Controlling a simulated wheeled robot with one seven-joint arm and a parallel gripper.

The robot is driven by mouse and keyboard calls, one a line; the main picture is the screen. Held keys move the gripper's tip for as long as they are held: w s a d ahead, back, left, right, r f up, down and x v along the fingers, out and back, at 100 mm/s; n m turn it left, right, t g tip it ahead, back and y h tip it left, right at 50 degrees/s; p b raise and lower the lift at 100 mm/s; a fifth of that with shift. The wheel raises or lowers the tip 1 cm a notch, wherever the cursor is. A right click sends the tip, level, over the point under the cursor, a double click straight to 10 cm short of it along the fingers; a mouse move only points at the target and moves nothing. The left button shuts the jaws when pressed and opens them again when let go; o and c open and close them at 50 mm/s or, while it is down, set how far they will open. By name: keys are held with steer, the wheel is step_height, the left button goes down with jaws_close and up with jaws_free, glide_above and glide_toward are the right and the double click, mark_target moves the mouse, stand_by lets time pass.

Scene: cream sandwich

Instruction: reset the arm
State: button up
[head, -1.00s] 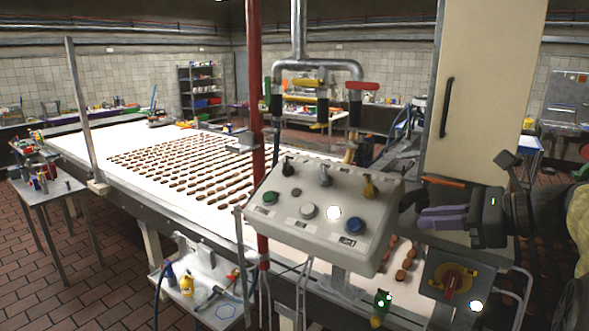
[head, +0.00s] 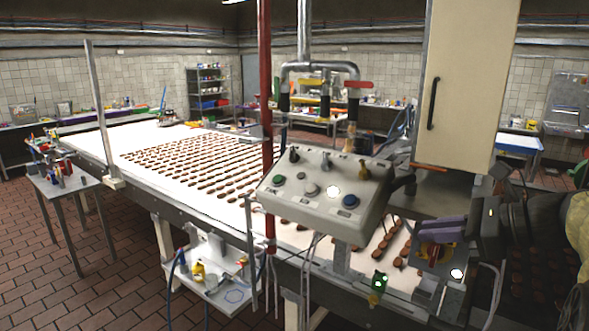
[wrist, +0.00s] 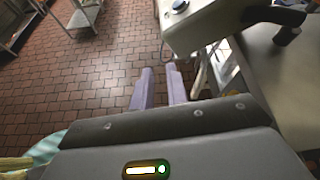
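My gripper (head: 414,232), with purple fingers, is at the right of the head view. It is empty, in front of the cream cabinet and to the right of the grey control panel (head: 325,190). In the head view its fingers overlap the top of a yellow-and-red rotary switch (head: 437,252); whether they touch it I cannot tell. In the wrist view the two fingers (wrist: 159,73) are a little apart, with floor tiles showing between them and nothing held. The panel's corner also shows in the wrist view (wrist: 205,25), beyond and right of the fingertips.
A long white conveyor (head: 90,150) carries many rows of brown biscuits. A red post (head: 265,100) stands by the panel. A cream cabinet (head: 470,90) rises behind my gripper. A small side table (head: 60,185) stands at left. The tiled floor (head: 100,285) at front left is clear.

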steer(key=s+a+f+n+g+h, duration=0.2)
steer(key=s+a+f+n+h, duration=0.1)
steer(key=f+n, duration=0.5)
steer(key=s+a+f+n+g+h, duration=0.1)
steer(key=s+a+f+n+h, duration=0.2)
steer(key=f+n, duration=0.5)
steer(key=s+a+f+n+g+h, duration=0.2)
steer(key=f+n, duration=0.5)
steer(key=f, duration=0.7)
steer(key=shift+s+a+n+g+h, duration=0.35)
steer(key=shift+s+a+h, duration=0.2)
steer(key=shift+h, duration=0.65)
steer(key=shift+w, duration=0.1)
steer(key=shift+c, duration=1.4)
jaws_close()
